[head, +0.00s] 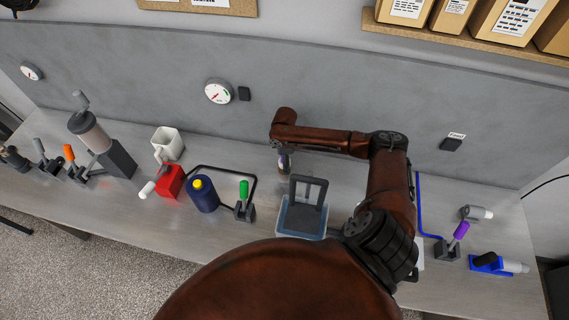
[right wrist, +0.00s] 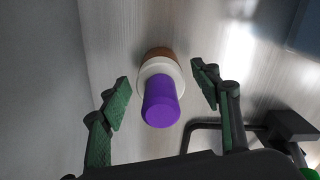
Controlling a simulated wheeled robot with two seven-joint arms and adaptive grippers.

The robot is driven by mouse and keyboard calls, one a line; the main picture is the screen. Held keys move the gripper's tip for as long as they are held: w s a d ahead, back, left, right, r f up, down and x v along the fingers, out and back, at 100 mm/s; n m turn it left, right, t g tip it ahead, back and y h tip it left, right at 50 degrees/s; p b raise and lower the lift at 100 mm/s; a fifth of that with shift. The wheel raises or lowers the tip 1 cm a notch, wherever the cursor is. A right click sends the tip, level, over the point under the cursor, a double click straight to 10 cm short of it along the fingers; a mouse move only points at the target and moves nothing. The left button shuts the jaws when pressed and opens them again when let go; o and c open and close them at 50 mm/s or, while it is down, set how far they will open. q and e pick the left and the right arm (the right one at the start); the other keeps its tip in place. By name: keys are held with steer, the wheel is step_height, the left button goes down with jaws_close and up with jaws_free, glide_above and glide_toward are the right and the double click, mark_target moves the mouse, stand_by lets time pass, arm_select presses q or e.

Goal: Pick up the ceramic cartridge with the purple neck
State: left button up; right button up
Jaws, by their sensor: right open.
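The ceramic cartridge (right wrist: 161,70) shows in the right wrist view with its purple neck (right wrist: 161,103) toward the camera, a white collar behind it and a brown body beyond. My right gripper (right wrist: 160,84) is open, with one green-padded finger on each side of the cartridge and a visible gap on both sides. In the head view my right gripper (head: 284,163) points down over the back middle of the table. It mostly hides the cartridge there. My left gripper is not in view.
A blue tray (head: 285,228) with a dark grey frame (head: 308,192) stands in front of my right gripper. A blue bottle (head: 202,196), green-handled lever (head: 243,192) and red block (head: 170,182) stand left. A purple-handled lever (head: 458,235) is right. The grey back wall (head: 340,100) is close behind.

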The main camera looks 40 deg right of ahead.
steer(key=shift+f, duration=1.35)
steer(key=shift+c, duration=0.4)
steer(key=c, duration=1.3)
